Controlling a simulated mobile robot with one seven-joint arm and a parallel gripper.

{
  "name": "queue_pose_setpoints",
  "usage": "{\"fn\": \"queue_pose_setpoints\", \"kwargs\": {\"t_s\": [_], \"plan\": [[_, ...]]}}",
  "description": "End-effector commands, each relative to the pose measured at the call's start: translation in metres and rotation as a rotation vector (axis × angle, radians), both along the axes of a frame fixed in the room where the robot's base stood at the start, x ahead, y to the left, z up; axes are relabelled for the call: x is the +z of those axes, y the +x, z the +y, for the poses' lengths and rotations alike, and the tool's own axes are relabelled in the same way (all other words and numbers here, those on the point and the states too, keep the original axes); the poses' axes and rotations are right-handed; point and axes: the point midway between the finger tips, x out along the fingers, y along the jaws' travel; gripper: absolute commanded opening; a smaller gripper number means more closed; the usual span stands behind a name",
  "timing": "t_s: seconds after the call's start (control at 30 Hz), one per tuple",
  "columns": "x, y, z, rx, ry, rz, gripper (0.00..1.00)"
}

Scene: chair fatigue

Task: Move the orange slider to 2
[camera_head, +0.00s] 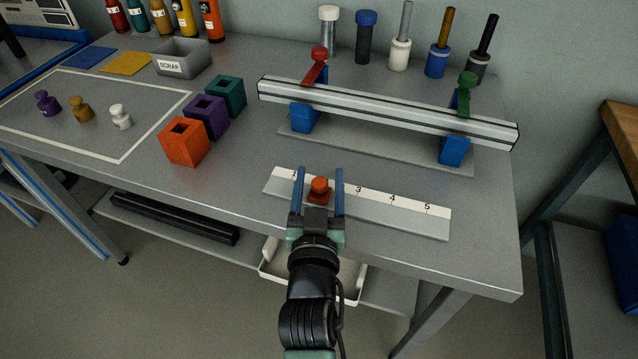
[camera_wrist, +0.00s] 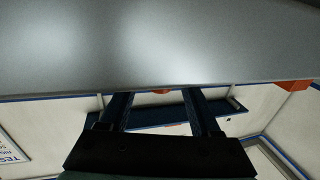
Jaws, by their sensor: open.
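The orange slider (camera_head: 320,186) sits on the light scale plate (camera_head: 405,215) near the front edge of the workbench. The scale shows 3, 4 and 5 to the slider's right; the 2 mark cannot be read behind the slider and my gripper. My gripper (camera_head: 320,172) is open in the head view, its two blue fingers on the left and right of the slider. Contact with it cannot be told. In the wrist view the fingers (camera_wrist: 157,95) are spread, with a small orange bit between their tips.
Behind the scale, a silver rail (camera_head: 390,108) rests on blue blocks with red and green clamps. Orange (camera_head: 185,142), purple and teal square blocks stand to the left. The bench right of the scale is clear.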

Motion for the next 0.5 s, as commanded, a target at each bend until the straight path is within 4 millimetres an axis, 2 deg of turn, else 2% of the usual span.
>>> {"fn": "queue_pose_setpoints", "kwargs": {"t_s": [0.17, 0.5], "plan": [[-0.001, -0.01, 0.0, 0.0, 0.0, 0.002, 0.64], [-0.002, -0.069, 0.003, -0.002, 0.0, 0.004, 0.64]]}}
